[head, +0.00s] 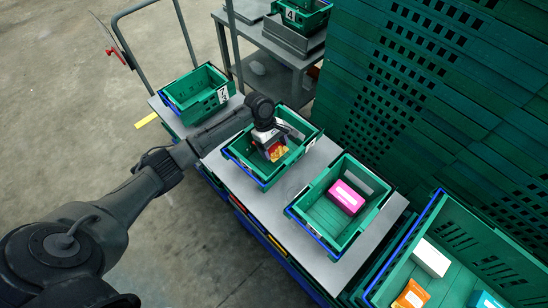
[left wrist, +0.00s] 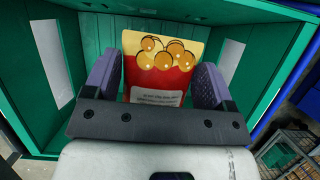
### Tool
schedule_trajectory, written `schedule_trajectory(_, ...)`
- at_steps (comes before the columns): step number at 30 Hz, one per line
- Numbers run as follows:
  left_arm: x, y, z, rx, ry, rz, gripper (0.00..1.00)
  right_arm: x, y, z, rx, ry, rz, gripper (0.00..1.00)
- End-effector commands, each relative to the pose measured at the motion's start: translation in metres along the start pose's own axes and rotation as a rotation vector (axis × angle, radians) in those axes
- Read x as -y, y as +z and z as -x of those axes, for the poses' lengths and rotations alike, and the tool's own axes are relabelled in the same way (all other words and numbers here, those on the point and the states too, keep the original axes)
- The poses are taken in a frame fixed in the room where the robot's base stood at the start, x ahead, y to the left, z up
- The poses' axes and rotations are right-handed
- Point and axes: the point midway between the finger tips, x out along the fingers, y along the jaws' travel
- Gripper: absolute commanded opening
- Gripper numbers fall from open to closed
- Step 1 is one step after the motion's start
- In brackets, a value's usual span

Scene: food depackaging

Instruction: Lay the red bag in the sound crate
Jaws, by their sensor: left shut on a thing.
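My left gripper (head: 271,142) is shut on the red bag (head: 277,152), which has a yellow part with round golden shapes. In the left wrist view the bag (left wrist: 158,72) stands upright between the two purple finger pads. The gripper and bag are over or inside the middle green crate (head: 259,178) on the grey table; the crate's walls (left wrist: 105,30) surround the bag in the left wrist view. I cannot tell whether the bag touches the crate's floor. The pictures do not show which crate is the sound one. My right gripper is not in view.
A green crate (head: 320,238) with a pink box (head: 346,197) stands to the right. An empty-looking crate (head: 190,104) stands at the left. A large green bin (head: 395,262) at lower right holds a white box (head: 431,258) and an orange packet (head: 411,295). Stacked green crates (head: 430,80) wall off the back.

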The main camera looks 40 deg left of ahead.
Motion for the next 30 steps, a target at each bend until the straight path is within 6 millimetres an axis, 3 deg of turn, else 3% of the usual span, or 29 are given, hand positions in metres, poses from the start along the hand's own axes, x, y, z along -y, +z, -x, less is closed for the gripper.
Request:
schedule_trajectory(3,0.0,-0.009,-0.022,0.0,-0.001,0.0,0.55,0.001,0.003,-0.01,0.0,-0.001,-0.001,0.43)
schedule_trajectory(17,0.0,-0.025,-0.063,0.0,-0.001,-0.001,0.55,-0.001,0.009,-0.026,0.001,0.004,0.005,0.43)
schedule_trajectory(30,0.0,-0.027,-0.067,0.0,-0.001,-0.002,0.55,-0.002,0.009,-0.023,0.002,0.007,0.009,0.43)
